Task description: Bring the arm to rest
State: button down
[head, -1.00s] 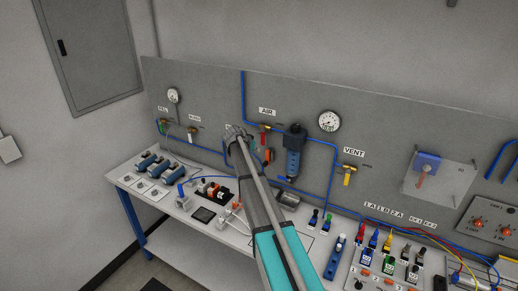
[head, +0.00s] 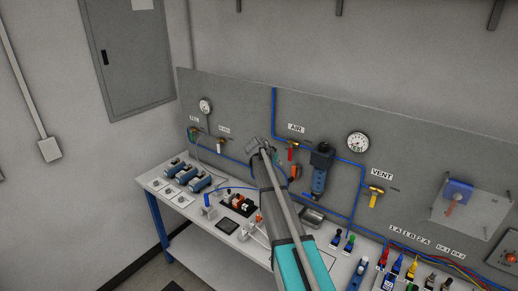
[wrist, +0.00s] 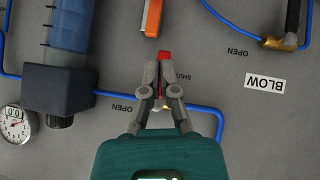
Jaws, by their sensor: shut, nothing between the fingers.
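My gripper (wrist: 163,72) is shut and empty in the wrist view, with its fingertips close together. A red valve handle (wrist: 164,56) shows just beyond the fingertips, on a blue air line between the OPEN and SHUT marks. I cannot tell whether the fingers touch it. In the head view my arm reaches out toward the grey panel (head: 330,110), with its end left of the red AIR valve handle (head: 291,150). My arm's end hides the fingers there.
A filter unit (head: 320,172), a gauge (head: 358,142) and a yellow VENT valve (head: 374,198) are on the panel. Blue cylinders (head: 186,177), a dark square plate (head: 227,226) and coloured plugs (head: 397,266) are on the bench (head: 178,210) below. An orange part (wrist: 151,18) is near the gripper.

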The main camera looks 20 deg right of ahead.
jog(key=s+a+f+n+g+y+b, duration=0.1)
jog(key=s+a+f, duration=0.5)
jog(key=s, duration=0.7)
jog(key=s+a+f+n+g+y+b, duration=0.1)
jog(key=s+a+f+n+y+b, duration=0.3)
jog(key=s, duration=0.9)
jog(key=s+a+f+n+g+y+b, duration=0.2)
jog(key=s+a+f+n+y+b, duration=0.1)
jog(key=s+a+f+b, duration=0.6)
jog(key=s+a+f+n, duration=0.1)
jog(key=s, duration=0.3)
